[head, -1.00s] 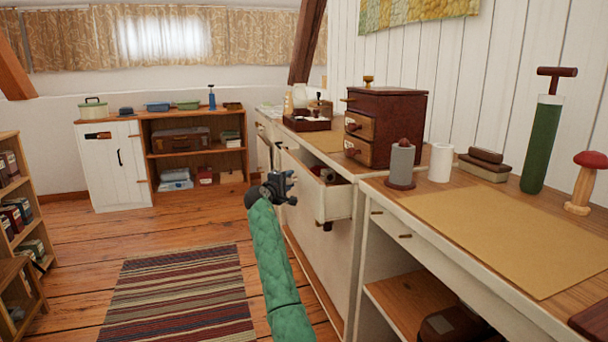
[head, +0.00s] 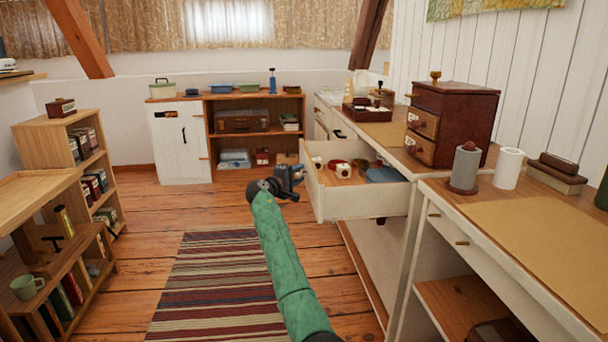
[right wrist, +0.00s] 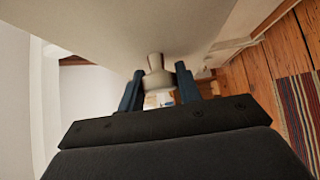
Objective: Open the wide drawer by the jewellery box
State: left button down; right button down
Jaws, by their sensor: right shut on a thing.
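The wide white drawer (head: 365,202) stands far out from the white dresser, to the left of and below the dark red-brown jewellery box (head: 455,122). Several small things and a blue cloth (head: 385,175) lie in the drawer. My right gripper (head: 296,178) is at the drawer's front. In the right wrist view its fingers (right wrist: 160,92) are shut on a pale knob (right wrist: 157,72) on the drawer front. The jewellery box sits on the dresser top, with small wooden drawers facing left. My left gripper is not in view.
A grey cylinder (head: 465,168) and a white cylinder (head: 508,168) stand on the nearer desk. A striped rug (head: 215,290) lies on the floor. A low wooden shelf (head: 60,185) stands at the left.

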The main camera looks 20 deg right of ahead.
jog(key=shift+f, duration=0.15)
jog(key=c, duration=1)
grip_release()
jog(key=shift+a, duration=0.1)
jog(key=p+v, duration=0.2)
jog(key=v, duration=0.5)
jog(key=shift+a, duration=0.3)
jog(key=shift+s, duration=0.15)
